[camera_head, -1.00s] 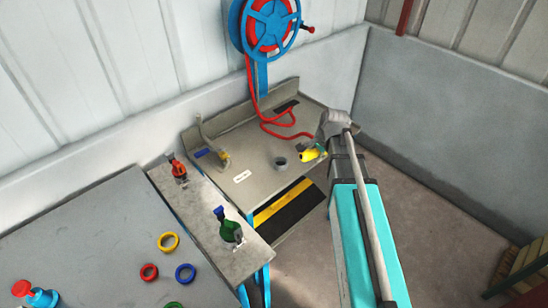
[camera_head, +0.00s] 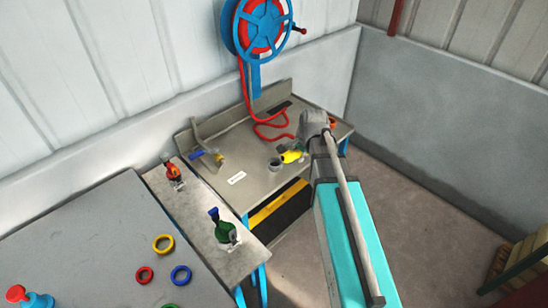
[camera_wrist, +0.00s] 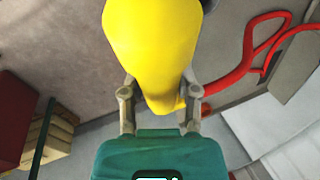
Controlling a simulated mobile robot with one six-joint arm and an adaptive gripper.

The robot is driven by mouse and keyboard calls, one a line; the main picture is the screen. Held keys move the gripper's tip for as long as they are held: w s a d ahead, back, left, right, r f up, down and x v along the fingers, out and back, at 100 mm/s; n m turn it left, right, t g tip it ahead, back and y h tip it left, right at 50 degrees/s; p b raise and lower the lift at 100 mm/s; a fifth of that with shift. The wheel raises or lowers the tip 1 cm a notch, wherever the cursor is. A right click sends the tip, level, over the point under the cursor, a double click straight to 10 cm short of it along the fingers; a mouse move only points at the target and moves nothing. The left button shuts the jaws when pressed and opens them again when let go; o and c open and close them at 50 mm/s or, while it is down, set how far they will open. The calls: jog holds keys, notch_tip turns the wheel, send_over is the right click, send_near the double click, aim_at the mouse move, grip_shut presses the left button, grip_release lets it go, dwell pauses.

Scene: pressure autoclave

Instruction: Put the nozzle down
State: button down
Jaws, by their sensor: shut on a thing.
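The yellow nozzle (camera_head: 291,157) is over the grey bench at the back, just right of a short grey ring (camera_head: 274,164). In the head view it overlaps the ring's edge; I cannot tell whether they touch. In the wrist view the nozzle (camera_wrist: 152,45) fills the top middle, between the fingers of my gripper (camera_wrist: 158,92), which is shut on it. In the head view my gripper (camera_head: 302,147) is small and partly hidden by my arm. The nozzle's far end is out of the wrist view.
The red hose (camera_head: 262,122) runs from the blue wall reel (camera_head: 263,27) onto the bench (camera_head: 222,166). An upright bracket (camera_head: 203,140) stands at the bench's left. A narrow side table (camera_head: 194,215) holds a red-orange (camera_head: 173,172) and a green tool (camera_head: 225,232). Coloured rings lie nearer.

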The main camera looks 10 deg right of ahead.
jog(key=shift+w, duration=0.1)
jog(key=w+f+b, duration=0.2)
jog(key=w, duration=0.2)
jog(key=w+a+f+b, duration=0.1)
jog(key=w+f+b, duration=0.2)
jog(key=w, duration=0.1)
jog(key=w+f+b, duration=0.3)
jog(key=w, duration=0.1)
jog(key=shift+a, duration=0.15)
jog(key=shift+w+a+f+b, duration=0.1)
jog(key=shift+w+f+b, duration=0.4)
jog(key=shift+f, duration=0.05)
jog(key=shift+w+f+b, duration=0.5)
jog(key=shift+f+b, duration=0.15)
jog(key=shift+b, duration=0.05)
jog(key=shift+s+f+b, duration=0.1)
jog(key=shift+f+b, duration=1.05)
jog(key=shift+f, duration=0.1)
